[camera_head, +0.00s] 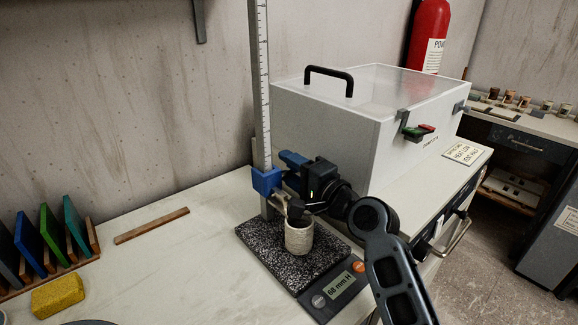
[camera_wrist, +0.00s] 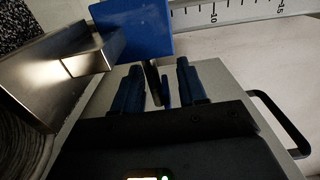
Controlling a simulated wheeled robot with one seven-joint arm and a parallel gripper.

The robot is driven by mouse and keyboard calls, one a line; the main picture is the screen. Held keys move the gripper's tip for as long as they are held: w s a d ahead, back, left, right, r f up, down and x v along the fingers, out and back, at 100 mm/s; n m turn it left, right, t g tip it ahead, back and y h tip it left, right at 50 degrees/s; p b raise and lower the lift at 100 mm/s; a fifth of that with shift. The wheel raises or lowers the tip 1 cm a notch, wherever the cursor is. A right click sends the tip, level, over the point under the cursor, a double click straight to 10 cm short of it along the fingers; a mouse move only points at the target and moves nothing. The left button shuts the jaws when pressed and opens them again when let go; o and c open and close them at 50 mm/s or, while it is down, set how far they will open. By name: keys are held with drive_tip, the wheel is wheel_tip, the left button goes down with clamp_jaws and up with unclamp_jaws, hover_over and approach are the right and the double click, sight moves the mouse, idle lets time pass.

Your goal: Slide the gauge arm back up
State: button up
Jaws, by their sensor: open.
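The height gauge has a tall ruled post (camera_head: 263,85) with a blue slider (camera_head: 266,181) low on it, also seen in the wrist view (camera_wrist: 135,28). Its metal gauge arm (camera_wrist: 62,72) extends from the slider above a pale ribbed clay cylinder (camera_head: 299,238), which stands upright on the speckled base (camera_head: 262,243). I cannot tell whether arm and cylinder touch. My gripper (camera_head: 288,172) is close beside the slider. In the wrist view its two blue fingers (camera_wrist: 160,82) are apart, with a thin dark piece and a thin blue piece showing between them. The fingers do not visibly clamp anything.
The display (camera_head: 338,287) reads about 68 mm H. A white box (camera_head: 330,135) with a black handle stands right behind my gripper. A yellow sponge (camera_head: 57,295), a wooden strip (camera_head: 151,225) and racked coloured tiles (camera_head: 52,235) lie left. The bench between is clear.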

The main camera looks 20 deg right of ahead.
drive_tip(key=shift+w+a, duration=0.1)
drive_tip(key=shift+w, duration=0.15)
clamp_jaws()
idle(0.5)
